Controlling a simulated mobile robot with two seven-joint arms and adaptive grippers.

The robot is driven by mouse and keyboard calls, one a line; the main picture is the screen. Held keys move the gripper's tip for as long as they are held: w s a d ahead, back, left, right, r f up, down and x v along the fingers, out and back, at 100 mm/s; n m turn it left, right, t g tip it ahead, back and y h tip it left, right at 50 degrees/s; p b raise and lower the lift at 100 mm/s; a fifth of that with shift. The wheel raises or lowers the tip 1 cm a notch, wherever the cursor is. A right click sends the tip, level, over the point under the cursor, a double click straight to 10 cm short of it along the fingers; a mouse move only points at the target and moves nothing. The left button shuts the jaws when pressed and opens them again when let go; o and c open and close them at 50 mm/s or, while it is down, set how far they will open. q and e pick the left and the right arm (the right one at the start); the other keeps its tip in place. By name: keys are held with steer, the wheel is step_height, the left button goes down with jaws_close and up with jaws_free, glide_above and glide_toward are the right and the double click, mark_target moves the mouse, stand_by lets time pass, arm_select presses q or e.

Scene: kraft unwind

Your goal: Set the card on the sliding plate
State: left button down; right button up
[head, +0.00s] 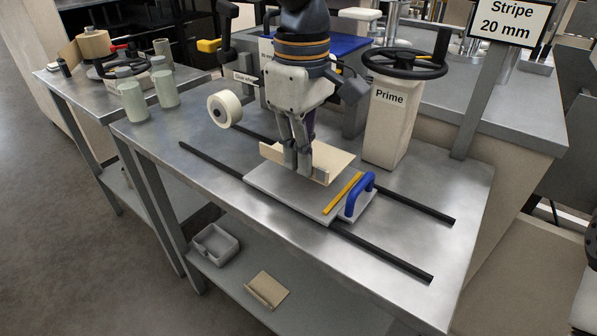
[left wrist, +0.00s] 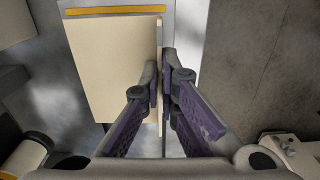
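The tan card (head: 328,160) has a flat panel and a short upturned lip along its near side. My left gripper (head: 298,162) points down and is shut on that lip. In the left wrist view, the fingertips (left wrist: 162,86) pinch the lip, and the flat panel of the card (left wrist: 112,65) spreads to the left. The grey sliding plate (head: 280,197) lies under the card, with a yellow strip (head: 343,193) and a blue handle (head: 358,195) at its right end. I cannot tell whether the card touches the plate. My right gripper is not in view.
Two dark rails (head: 395,262) run along the metal table. A white post marked Prime (head: 388,125) with a black handwheel (head: 405,62) stands behind. A tape roll (head: 225,109) is at the left. A grey bin (head: 215,244) and another tan card (head: 267,289) are on the lower shelf.

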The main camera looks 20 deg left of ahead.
mark_target(297, 192)
arm_select(q)
steer(key=f, duration=0.1)
steer(key=w+f, duration=0.1)
steer(key=f, duration=0.1)
steer(key=a+f, duration=0.1)
steer(key=shift+w+f, duration=0.25)
steer(key=shift+f, duration=0.2)
steer(key=shift+f, duration=0.15)
steer(key=c, duration=1.8)
jaws_free()
step_height(297, 192, up, 12)
